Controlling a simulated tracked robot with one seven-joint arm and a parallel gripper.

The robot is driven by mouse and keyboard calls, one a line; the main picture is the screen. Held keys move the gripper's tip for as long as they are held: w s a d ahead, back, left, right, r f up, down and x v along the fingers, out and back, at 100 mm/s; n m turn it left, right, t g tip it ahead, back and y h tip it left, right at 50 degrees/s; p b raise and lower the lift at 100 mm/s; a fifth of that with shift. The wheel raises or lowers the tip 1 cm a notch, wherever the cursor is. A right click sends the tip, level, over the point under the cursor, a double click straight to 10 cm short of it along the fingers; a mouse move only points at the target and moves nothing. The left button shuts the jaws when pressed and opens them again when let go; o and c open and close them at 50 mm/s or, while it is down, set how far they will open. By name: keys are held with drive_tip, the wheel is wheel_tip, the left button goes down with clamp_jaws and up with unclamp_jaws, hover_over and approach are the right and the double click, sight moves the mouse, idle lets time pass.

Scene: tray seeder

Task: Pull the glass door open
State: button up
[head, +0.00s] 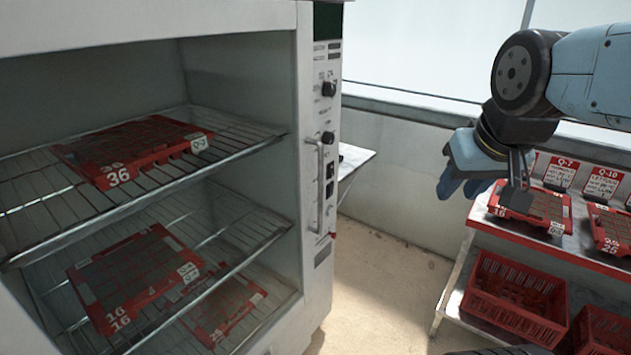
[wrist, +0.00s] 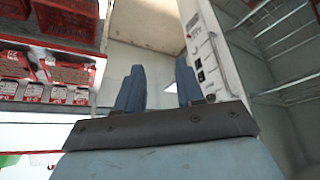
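A pale cabinet (head: 302,60) fills the left of the head view. Its front shows wire racks behind a see-through or open front; the glass itself is hard to make out. A vertical bar handle (head: 318,190) stands at the right edge of this front, beside the control panel. My gripper (head: 463,187) is to the right of the handle, well apart from it, over the gap between cabinet and shelf. In the wrist view my gripper (wrist: 159,66) has its two blue fingers apart with nothing between them. The cabinet (wrist: 207,55) is at the right there.
Red seed trays (head: 130,152) lie on the wire racks. At right, a shelf (head: 560,243) holds red trays and cards, with red crates (head: 512,295) below. A small white side table (head: 352,162) stands behind the cabinet. Floor (head: 385,285) between cabinet and shelf is clear.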

drive_tip(key=w+a+f+m+g+y, duration=0.6)
drive_tip(key=w+a+f+m+y, duration=0.4)
drive_tip(key=w+a+f+y, duration=0.15)
drive_tip(key=w+d+f+m+t+y, duration=0.2)
drive_tip(key=w+f+m+t, duration=0.2)
drive_tip(key=w+m, duration=0.35)
drive_tip(key=w+d+f+m+t+y, duration=0.25)
drive_tip(key=w+m+t, duration=0.3)
drive_tip(key=w, duration=0.35)
drive_tip(key=s+x, duration=0.1)
drive_tip(key=x, duration=1.3)
drive_tip(key=shift+a+f+g, duration=0.4)
drive_tip(key=shift+f+g, duration=0.05)
drive_tip(key=shift+f, duration=0.2)
clamp_jaws()
drive_tip(key=shift+d, duration=0.1)
